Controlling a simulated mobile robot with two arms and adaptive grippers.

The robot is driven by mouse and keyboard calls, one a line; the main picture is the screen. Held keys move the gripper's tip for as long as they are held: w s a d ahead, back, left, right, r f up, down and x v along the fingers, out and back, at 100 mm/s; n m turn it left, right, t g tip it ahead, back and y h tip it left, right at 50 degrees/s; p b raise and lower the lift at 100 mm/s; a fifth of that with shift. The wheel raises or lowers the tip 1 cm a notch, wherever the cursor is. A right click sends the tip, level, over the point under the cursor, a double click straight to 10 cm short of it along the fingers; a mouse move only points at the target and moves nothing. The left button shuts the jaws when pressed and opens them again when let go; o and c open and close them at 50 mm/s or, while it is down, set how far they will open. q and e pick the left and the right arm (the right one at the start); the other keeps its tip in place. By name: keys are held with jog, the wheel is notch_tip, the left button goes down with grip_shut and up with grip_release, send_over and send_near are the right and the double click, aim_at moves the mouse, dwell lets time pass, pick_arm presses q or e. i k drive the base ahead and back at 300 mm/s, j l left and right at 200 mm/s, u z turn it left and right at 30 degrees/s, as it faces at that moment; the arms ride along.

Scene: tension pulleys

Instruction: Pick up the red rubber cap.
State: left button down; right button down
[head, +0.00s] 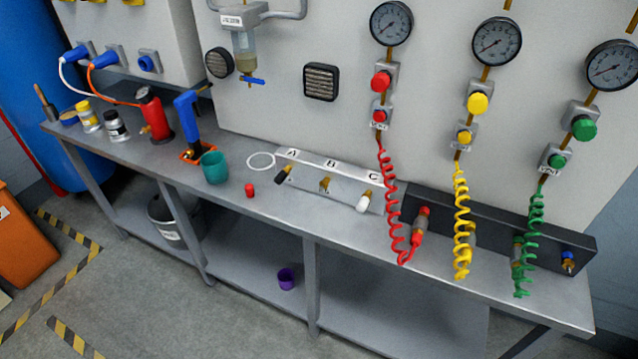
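The red rubber cap (250,190) is a small red cylinder on the grey metal workbench (285,219), near its front edge. It stands right of the teal cup (214,167) and left of the A-B-C valve block. Nothing touches it. Neither of my grippers shows in the head view.
A white ring (261,161) lies behind the cap. The valve block (328,185) is to its right. A blue-handled tool (188,117) and a red bottle (154,114) stand left. Coiled red, yellow and green hoses hang at the right. A purple cup (287,278) is on the lower shelf.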

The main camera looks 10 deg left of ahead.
aim_at(249, 187)
jog(key=i+j+u, duration=0.1)
jog(key=u, duration=0.35)
jog(key=i+u, duration=0.5)
jog(key=u, duration=0.35)
